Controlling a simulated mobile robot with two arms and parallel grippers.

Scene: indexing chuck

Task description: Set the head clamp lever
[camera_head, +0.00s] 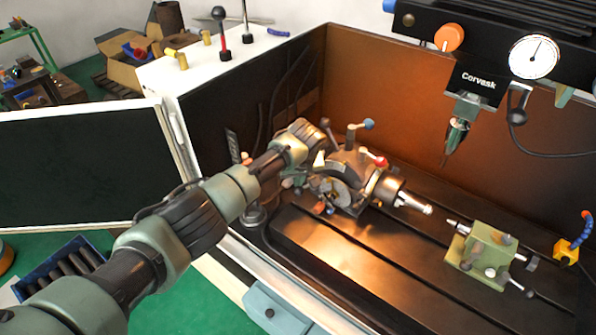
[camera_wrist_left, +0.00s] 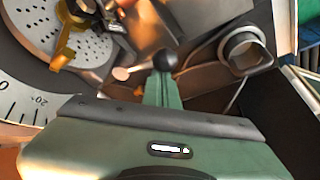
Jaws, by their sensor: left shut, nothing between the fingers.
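The indexing head (camera_head: 350,165) sits on the machine table, with a dark body, a pierced plate and several levers. One lever has a blue tip (camera_head: 368,124) and another a red tip (camera_head: 381,162). I cannot tell which is the clamp lever. My left gripper (camera_head: 319,159) reaches in from the left and is at the head's near left side, its fingers mostly hidden. In the left wrist view its green fingers (camera_wrist_left: 160,90) are together and empty. A black ball knob (camera_wrist_left: 166,60) shows at their tips; touching or apart, I cannot tell. My right gripper is not in view.
A pale green tailstock (camera_head: 480,255) stands on the slotted table (camera_head: 335,250) to the right. The spindle unit with a dial gauge (camera_head: 534,56) hangs above. Enclosure walls (camera_head: 400,100) rise behind. In the wrist view, a pierced plate (camera_wrist_left: 30,30) and graduated dial (camera_wrist_left: 20,100) are close by.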

